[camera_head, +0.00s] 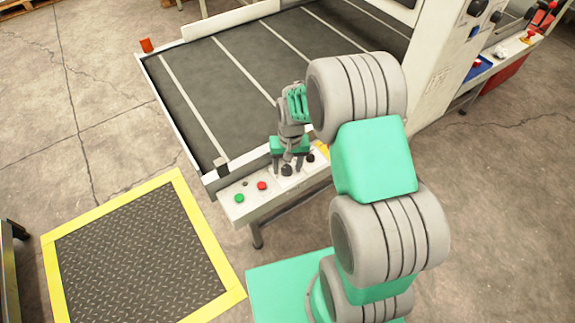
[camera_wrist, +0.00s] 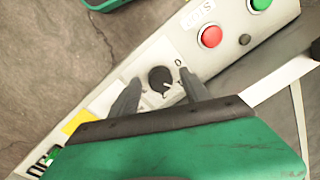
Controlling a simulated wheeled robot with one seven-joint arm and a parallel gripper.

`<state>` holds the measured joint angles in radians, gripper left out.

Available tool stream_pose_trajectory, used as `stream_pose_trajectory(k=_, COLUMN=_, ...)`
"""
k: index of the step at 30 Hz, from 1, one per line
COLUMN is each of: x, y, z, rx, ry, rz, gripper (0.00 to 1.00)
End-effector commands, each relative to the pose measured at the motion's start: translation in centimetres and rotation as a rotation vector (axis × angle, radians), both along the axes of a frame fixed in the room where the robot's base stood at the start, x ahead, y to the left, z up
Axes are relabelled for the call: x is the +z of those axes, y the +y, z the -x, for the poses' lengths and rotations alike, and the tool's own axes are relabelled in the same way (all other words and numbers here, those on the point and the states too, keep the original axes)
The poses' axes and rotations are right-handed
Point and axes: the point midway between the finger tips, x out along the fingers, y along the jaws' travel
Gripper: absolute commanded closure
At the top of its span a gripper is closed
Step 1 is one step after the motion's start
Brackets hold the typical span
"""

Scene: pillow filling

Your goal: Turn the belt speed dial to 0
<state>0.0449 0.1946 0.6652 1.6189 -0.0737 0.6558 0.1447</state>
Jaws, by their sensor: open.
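A black round dial (camera_wrist: 160,79) with a small white mark near its lower right edge sits on the white control panel (camera_wrist: 215,67). A "0" is printed to its upper right; other scale marks are too small to read. My gripper (camera_wrist: 160,86) is open, its dark fingers on either side of the dial. I cannot tell whether the fingers touch it. In the head view, my gripper (camera_head: 288,160) points down over the panel (camera_head: 268,200), with dark knobs near its fingers; which one is between them is partly hidden.
A red button (camera_wrist: 210,36) labelled as a stop and a green button (camera_wrist: 260,4) lie along the panel. The dark conveyor belt (camera_head: 240,80) lies behind. A yellow-edged floor plate (camera_head: 140,250) is at the left.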

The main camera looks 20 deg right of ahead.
Motion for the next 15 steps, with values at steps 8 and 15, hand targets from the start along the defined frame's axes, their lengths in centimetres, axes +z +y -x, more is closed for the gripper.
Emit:
stream_pose_trajectory(k=8, x=0.02, y=0.01, z=-0.01, rx=0.0, ry=0.0, rz=0.0, gripper=0.52)
stream_pose_trajectory(k=15, x=0.04, y=0.02, z=0.0, rx=0.001, ry=0.0, rz=0.0, gripper=0.72)
